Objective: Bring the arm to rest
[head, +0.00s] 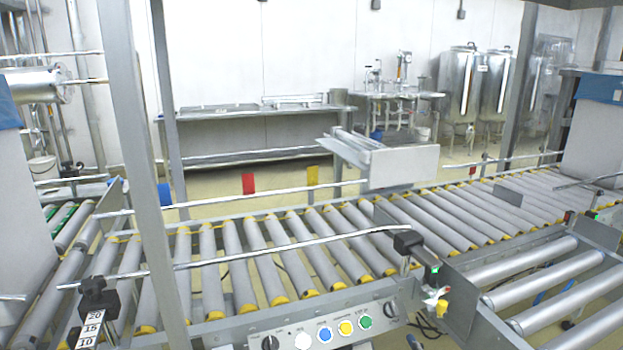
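Neither of my arms or grippers shows in the head view. A roller conveyor (268,262) with grey rollers and yellow end caps runs across the middle of the view, and its visible rollers carry no box. A control panel (328,335) with a black knob and white, blue, yellow and green buttons sits on its near side.
A metal post (137,165) stands close on the left. Guide rails (250,257) run along the conveyor. A second roller section (560,290) joins at the right. A steel bench (255,125) and tanks (460,85) stand behind.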

